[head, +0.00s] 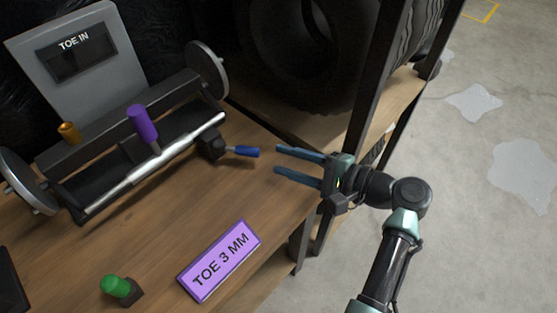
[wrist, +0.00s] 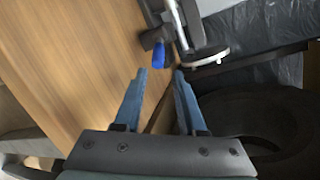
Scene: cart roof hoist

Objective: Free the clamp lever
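The clamp lever is most likely the small lever with a blue handle (head: 246,151) on a black clamp block (head: 211,146), at the right end of the silver rod (head: 160,160) on the toe-in rig. The blue handle also shows in the wrist view (wrist: 158,55), ahead of the fingers. My gripper (head: 278,160) is open and empty, with its blue fingers pointing left toward the handle. A gap remains between the fingertips and the handle. In the wrist view my gripper (wrist: 160,72) has its two fingertips apart, with the handle beyond and slightly left of their middle.
A purple knob (head: 142,122) and an orange knob (head: 69,131) stand on the rig between two silver discs. A green knob (head: 115,286) and a purple "TOE 3 MM" sign (head: 220,262) are on the wooden bench (head: 160,235). A tyre (head: 305,50) sits on the shelf behind.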

